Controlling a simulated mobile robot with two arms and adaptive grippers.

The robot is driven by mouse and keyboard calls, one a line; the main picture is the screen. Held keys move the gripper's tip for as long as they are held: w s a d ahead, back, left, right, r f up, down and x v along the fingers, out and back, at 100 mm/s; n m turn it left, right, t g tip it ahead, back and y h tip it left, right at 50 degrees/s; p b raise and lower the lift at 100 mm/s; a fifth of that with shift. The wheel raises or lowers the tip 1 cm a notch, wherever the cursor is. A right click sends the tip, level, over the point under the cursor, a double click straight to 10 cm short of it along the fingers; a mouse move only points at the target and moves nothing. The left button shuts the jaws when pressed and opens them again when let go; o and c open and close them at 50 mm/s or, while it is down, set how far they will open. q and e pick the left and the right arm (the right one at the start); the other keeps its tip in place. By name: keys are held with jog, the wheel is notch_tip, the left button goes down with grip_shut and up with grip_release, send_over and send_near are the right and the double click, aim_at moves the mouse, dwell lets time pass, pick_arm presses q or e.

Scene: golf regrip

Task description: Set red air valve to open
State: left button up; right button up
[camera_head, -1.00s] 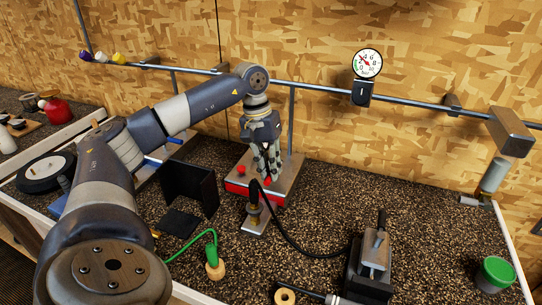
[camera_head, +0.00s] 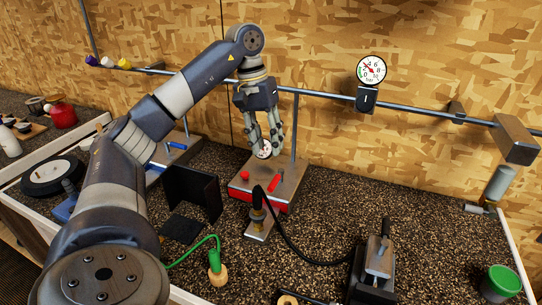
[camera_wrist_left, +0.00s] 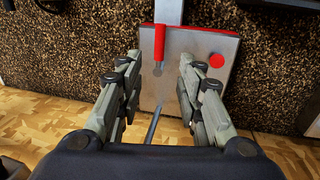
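The red air valve handle (camera_head: 275,183) is a short red lever on a light metal plate. The plate tops a red-sided base (camera_head: 243,191) at the back of the bench. In the left wrist view, the red handle (camera_wrist_left: 159,40) lies straight along the plate, with its metal pivot end between my fingertips in the picture. My left gripper (camera_head: 266,155) is above the plate, fingers pointing down, apart from the handle. In the left wrist view, my left gripper (camera_wrist_left: 160,60) is open and empty. My right gripper is not in view.
A red button (camera_head: 244,175) sits beside the handle. A small white dial (camera_head: 265,149) shows between my fingers. A wall gauge (camera_head: 371,70) hangs on the rail. A black bracket (camera_head: 192,190) and a hose fitting (camera_head: 258,222) stand nearby.

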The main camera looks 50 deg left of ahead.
pick_arm(q)
jog(key=shift+s+a+r, duration=0.1)
jog(key=shift+a+r, duration=0.05)
jog(key=shift+r, duration=0.5)
jog(key=shift+a+r, duration=0.1)
jog(key=shift+r, duration=0.55)
